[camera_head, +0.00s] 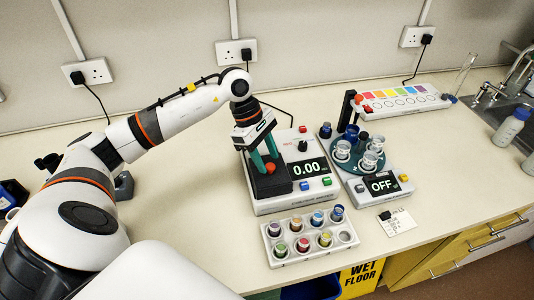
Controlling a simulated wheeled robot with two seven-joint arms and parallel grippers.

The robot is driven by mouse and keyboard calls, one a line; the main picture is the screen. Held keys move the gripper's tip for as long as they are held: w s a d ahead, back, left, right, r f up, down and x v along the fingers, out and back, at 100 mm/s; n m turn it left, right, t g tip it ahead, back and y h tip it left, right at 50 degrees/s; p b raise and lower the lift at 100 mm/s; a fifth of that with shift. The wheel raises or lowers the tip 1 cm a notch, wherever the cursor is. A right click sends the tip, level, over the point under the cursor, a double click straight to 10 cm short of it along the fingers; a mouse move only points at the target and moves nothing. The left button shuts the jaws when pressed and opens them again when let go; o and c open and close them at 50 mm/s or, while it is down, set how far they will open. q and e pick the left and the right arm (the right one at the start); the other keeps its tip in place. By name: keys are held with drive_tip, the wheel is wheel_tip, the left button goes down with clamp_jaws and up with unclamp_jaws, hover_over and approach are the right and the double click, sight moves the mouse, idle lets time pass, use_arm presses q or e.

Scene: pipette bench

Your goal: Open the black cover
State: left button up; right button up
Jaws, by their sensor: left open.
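The black cover (272,186) sits on the left part of a white balance (296,148) whose display reads 0.00. A red knob (271,168) stands on top of the cover. The cover looks closed. My left gripper (266,161) reaches down over the cover with its teal fingers spread, close around or beside the red knob. It is open; whether a finger touches the knob I cannot tell. My right gripper is not in view.
Right of the balance stands a device (375,185) reading OFF, with several cups on a round teal plate. In front is a white rack (310,236) of small coloured jars. A colour-strip device (400,99) is behind right. The bench left of the balance is mostly clear.

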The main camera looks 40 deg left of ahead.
use_arm(q)
drive_tip(key=shift+s+d+f, duration=0.1)
drive_tip(key=shift+d+f, duration=0.1)
drive_tip(key=shift+f, duration=0.3)
